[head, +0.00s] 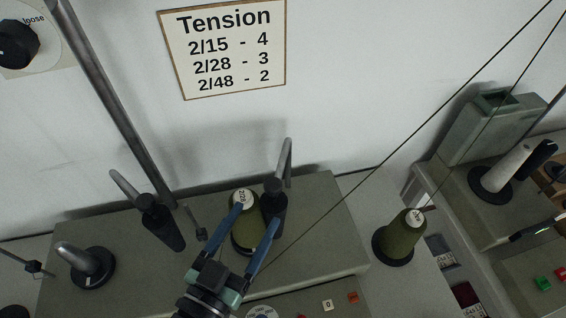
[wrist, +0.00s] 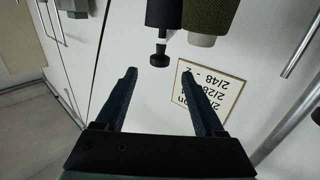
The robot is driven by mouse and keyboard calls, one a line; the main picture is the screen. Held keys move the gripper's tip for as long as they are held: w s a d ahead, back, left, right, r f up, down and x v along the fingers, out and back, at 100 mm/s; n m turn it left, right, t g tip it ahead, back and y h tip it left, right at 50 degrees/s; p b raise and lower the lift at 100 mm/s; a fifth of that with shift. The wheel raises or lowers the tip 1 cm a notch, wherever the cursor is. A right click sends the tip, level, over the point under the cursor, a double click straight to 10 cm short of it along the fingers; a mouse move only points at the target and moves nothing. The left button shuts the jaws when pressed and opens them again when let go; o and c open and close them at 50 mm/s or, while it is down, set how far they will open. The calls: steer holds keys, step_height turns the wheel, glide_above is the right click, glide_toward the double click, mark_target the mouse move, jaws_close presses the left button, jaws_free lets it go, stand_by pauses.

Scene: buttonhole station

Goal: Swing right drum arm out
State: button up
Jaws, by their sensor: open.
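I take the right drum arm to be the grey lever (head: 285,160) with the black drum (head: 273,205), in the middle of the head view beside an olive thread cone (head: 247,236). The lever stands up and slants slightly. My gripper (head: 257,214) is open. In the head view its fingers overlap the cone and the drum's lower part. In the wrist view, a black cylinder with a narrow stub (wrist: 163,12), probably this drum, is just beyond and between the open fingertips (wrist: 158,72). The olive cone (wrist: 210,14) is right of it. Nothing is between the fingers.
A similar black drum (head: 163,228) with its own grey lever stands left, near a steel pole (head: 115,105). A grey spool holder (head: 86,264) is farther left. Another olive cone (head: 400,236) stands right of the box. A tension sign (head: 224,48) hangs behind; thin threads cross the right.

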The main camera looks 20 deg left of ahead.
mark_target(277, 179)
steer(key=w+p, duration=0.1)
steer(key=w, duration=0.2)
steer(key=w+p, duration=0.1)
steer(key=w, duration=0.2)
steer(key=w+p, duration=0.2)
steer(key=w, duration=0.1)
steer(key=shift+w+d+r, duration=0.2)
steer(key=shift+w+d, duration=0.2)
steer(key=shift+w+d+f, duration=0.1)
steer(key=shift+w+f, duration=0.05)
steer(key=shift+w, duration=0.65)
jaws_close()
